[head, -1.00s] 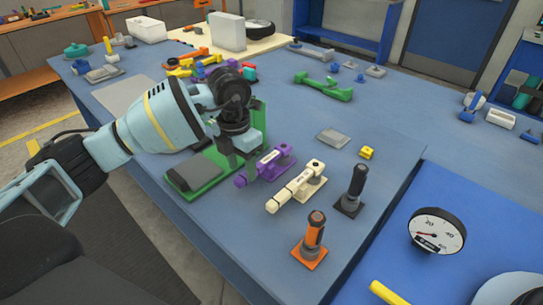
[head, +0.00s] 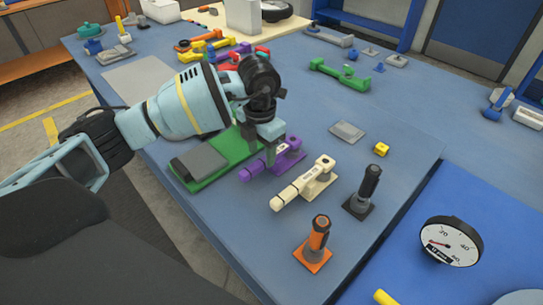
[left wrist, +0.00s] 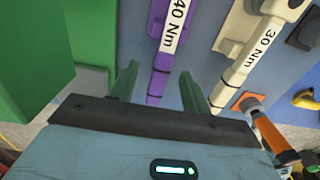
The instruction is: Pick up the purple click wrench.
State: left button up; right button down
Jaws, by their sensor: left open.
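The purple click wrench (head: 287,158) lies on the blue workbench, between a green wrench stand or tray and a cream wrench. My left gripper (head: 258,163) is above its handle end, and its fingers hide part of it. In the left wrist view the purple wrench (left wrist: 162,53), marked 40 Nm, runs between the two spread fingers of my left gripper (left wrist: 158,82). The gripper is open; I cannot tell whether a finger touches the wrench. My right gripper is not in view.
The cream wrench (head: 304,182), marked 30 Nm, lies close on the right. The green tray (head: 222,167) is close on the left. An orange-handled tool (head: 317,238) and a black-handled tool (head: 366,187) stand upright nearer the right edge. A grey pad (head: 346,131) lies behind.

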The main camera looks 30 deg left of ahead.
aim_at(264, 159)
pick_arm(q)
jog(key=shift+w+d+f, duration=0.1)
jog(key=shift+f, duration=1.1)
jog(key=shift+w+d+f, duration=0.1)
jog(key=shift+f, duration=1.05)
grip_shut()
